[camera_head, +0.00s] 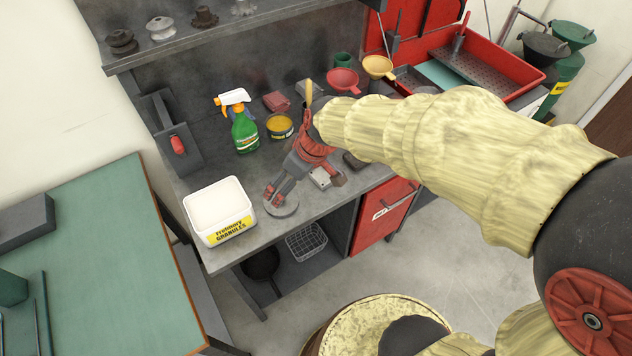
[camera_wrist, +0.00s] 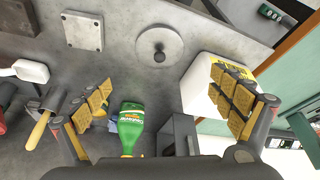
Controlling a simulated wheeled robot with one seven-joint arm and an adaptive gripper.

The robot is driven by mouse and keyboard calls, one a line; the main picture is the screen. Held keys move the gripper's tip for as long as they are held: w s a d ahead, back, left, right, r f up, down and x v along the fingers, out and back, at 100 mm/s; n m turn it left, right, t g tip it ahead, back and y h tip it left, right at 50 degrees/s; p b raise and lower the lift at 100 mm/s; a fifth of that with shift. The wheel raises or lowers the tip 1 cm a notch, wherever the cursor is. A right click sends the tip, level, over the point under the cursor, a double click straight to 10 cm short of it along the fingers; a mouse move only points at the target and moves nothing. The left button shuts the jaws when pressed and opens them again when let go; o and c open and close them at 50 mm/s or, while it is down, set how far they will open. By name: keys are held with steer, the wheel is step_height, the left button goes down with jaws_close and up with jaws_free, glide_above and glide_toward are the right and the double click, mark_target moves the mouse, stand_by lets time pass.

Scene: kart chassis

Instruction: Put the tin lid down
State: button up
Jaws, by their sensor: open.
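The tin lid (camera_head: 286,209) is a round grey disc lying flat on the grey workbench near its front edge. In the wrist view the lid (camera_wrist: 160,46) shows a small central knob, and nothing grips it. My gripper (camera_head: 274,192) is just above the lid in the head view and covers part of it. In the wrist view my gripper (camera_wrist: 168,91) is open, its yellow-padded fingers spread wide with nothing between the pads; the lid lies beyond them. An open yellow tin (camera_head: 281,127) stands farther back on the bench.
A white granules tub (camera_head: 217,209) stands left of the lid. A green spray bottle (camera_head: 244,131) is behind. A square metal plate (camera_wrist: 83,31) lies on the bench beside the lid. Red and yellow funnels (camera_head: 342,80) are at the back. Bare bench surrounds the lid.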

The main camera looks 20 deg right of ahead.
steer(key=s+d+r+m+t+h, duration=0.1)
steer(key=s+d+r+m, duration=0.3)
steer(key=s, duration=0.4)
steer(key=s+d+r+m+t+h, duration=0.1)
steer(key=s+d+r+m, duration=0.2)
steer(key=s+d+r, duration=0.4)
steer(key=shift+s+d+r+m+h, duration=0.15)
steer(key=shift+s+r+m+h, duration=0.25)
steer(key=shift+s+r, duration=0.4)
